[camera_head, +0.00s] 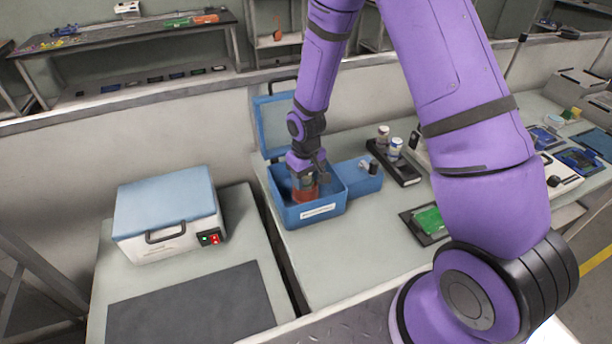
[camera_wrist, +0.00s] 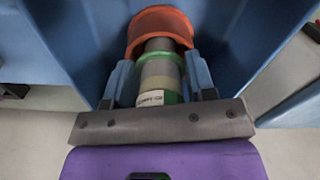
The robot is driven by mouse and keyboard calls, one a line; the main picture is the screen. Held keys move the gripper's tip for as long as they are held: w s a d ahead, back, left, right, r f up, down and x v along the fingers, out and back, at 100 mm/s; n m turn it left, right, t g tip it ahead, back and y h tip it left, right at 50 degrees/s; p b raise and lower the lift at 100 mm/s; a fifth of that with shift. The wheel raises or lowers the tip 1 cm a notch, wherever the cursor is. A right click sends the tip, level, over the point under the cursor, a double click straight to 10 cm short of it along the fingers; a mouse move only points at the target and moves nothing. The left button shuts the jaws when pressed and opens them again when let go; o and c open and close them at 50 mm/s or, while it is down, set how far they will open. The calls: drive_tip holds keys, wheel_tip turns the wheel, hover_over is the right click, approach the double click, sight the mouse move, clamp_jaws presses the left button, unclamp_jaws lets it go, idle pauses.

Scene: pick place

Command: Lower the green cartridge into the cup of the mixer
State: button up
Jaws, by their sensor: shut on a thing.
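The mixer (camera_head: 318,212) is a blue box with its lid (camera_head: 272,122) raised at the back. An orange-red cup (camera_head: 306,192) is inside it, and this cup (camera_wrist: 162,17) also shows in the wrist view. My gripper (camera_head: 305,168) reaches down into the box above the cup. In the wrist view my gripper (camera_wrist: 160,80) is shut on the green cartridge (camera_wrist: 160,62), with a finger on each side. The cartridge has green and pale bands and a white label. Its narrower grey end overlaps the cup's opening; its depth is unclear. Fingers and wrist mostly hide the cartridge in the head view.
A white case with a blue lid (camera_head: 166,210) stands on the left bench beside a dark mat (camera_head: 190,308). A black tray (camera_head: 396,163) with small jars is right of the mixer. A green board (camera_head: 430,221) lies nearer the front. The mixer's walls surround my gripper closely.

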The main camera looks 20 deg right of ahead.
idle(0.3)
drive_tip(key=o, duration=1.1)
drive_tip(key=shift+c, duration=0.7)
drive_tip(key=shift+r, duration=0.35)
drive_tip(key=shift+c, duration=0.9)
drive_tip(key=shift+r, duration=3.15)
